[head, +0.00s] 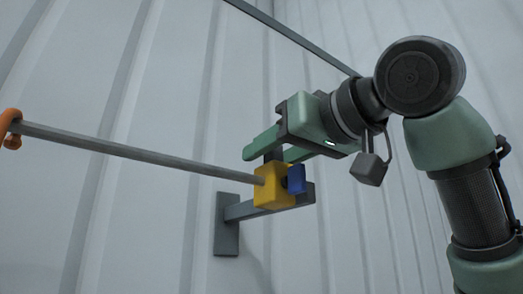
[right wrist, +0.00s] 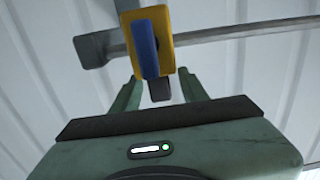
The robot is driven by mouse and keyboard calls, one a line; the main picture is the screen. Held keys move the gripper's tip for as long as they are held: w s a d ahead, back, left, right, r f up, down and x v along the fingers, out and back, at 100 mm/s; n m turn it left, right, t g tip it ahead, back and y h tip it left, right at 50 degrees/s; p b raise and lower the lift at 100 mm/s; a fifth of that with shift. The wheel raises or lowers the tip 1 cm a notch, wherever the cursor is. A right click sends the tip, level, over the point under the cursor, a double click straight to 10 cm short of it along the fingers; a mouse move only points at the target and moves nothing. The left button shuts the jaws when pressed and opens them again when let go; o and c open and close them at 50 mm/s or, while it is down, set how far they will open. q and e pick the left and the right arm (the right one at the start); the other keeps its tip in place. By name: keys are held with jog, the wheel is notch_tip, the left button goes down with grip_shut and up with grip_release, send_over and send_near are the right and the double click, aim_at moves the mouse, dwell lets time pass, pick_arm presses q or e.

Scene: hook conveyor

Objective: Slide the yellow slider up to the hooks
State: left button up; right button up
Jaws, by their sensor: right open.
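The yellow slider (head: 273,188) is a yellow block at the right end of a grey rail (head: 140,155), with a blue piece (head: 296,179) on its side. Both show in the right wrist view, the yellow slider (right wrist: 166,43) behind the blue piece (right wrist: 144,48). An orange hook (head: 11,130) shows at the rail's left end, cut off by the frame edge. My right gripper (head: 266,151) is open, its green fingers just above the slider in the head view. In the right wrist view the fingers point toward the slider; contact cannot be told. My left gripper is not in view.
A dark grey wall bracket (head: 228,226) supports the rail near the slider. Another grey bar (head: 300,40) runs along the upper part of the head view. The ribbed pale wall (head: 60,210) lies behind. The rail between slider and orange hook looks clear.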

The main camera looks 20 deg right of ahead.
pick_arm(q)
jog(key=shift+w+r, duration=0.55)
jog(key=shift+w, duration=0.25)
pick_arm(e)
jog(key=x, duration=0.2)
jog(key=shift+w+a, duration=0.1)
jog(key=shift+w, duration=0.15)
grip_shut()
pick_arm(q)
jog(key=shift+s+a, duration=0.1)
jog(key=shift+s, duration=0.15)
